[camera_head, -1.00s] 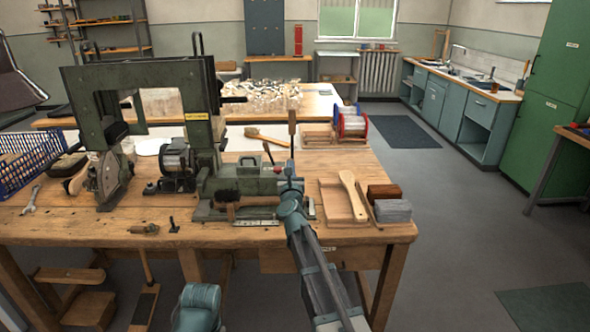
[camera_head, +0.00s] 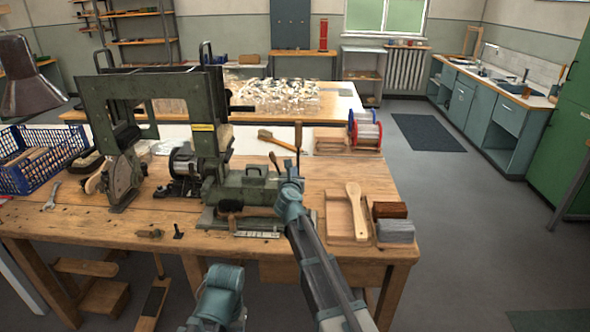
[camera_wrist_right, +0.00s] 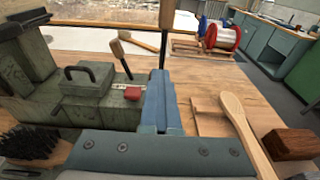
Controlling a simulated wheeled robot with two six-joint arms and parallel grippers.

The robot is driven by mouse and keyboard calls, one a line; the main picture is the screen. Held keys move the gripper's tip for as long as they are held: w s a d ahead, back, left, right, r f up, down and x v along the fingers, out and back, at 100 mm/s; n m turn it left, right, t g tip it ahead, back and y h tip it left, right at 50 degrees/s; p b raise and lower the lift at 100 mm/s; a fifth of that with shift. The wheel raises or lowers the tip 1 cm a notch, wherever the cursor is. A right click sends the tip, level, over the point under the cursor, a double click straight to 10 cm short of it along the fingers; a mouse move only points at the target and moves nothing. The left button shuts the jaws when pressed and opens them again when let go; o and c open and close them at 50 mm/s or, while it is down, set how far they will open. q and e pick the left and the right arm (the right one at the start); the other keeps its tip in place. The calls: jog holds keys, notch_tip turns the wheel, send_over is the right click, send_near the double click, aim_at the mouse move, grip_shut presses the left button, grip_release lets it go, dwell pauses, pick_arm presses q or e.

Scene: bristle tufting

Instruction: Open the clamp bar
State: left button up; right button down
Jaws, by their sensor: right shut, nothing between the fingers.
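The green tufting machine (camera_head: 205,95) stands on the wooden bench. Its low green clamp block (camera_head: 246,186) has a black loop handle, which also shows in the wrist view (camera_wrist_right: 88,72). A short lever with a wooden grip (camera_wrist_right: 118,48) leans up from the block beside a red piece (camera_wrist_right: 133,93). A taller upright lever with a wooden grip (camera_head: 298,135) stands behind my right gripper. I cannot tell which part is the clamp bar. My right gripper (camera_head: 290,187) is shut and empty at the block's right end; its fingers hide the tall lever's foot. My left gripper is not in view.
A wooden tray (camera_head: 338,222) with a wooden paddle (camera_head: 355,208) lies right of my gripper, beside brown (camera_head: 390,210) and grey (camera_head: 395,231) blocks. A brush (camera_head: 231,207) lies at the block's front. A red-and-blue spool (camera_head: 365,132) stands behind. A blue basket (camera_head: 40,165) stands far left.

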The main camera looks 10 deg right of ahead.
jog(key=shift+w+d+r, duration=0.1)
jog(key=shift+w+r, duration=0.05)
jog(key=shift+w, duration=0.3)
jog(key=shift+w+d+r, duration=0.1)
jog(key=shift+w+r, duration=0.05)
jog(key=shift+w, duration=0.3)
jog(key=shift+r, duration=0.1)
jog(key=s+r+p, duration=0.3)
jog(key=r+p, duration=0.6)
jog(key=p, duration=0.1)
jog(key=shift+s+a, duration=0.2)
jog(key=shift+a, duration=0.25)
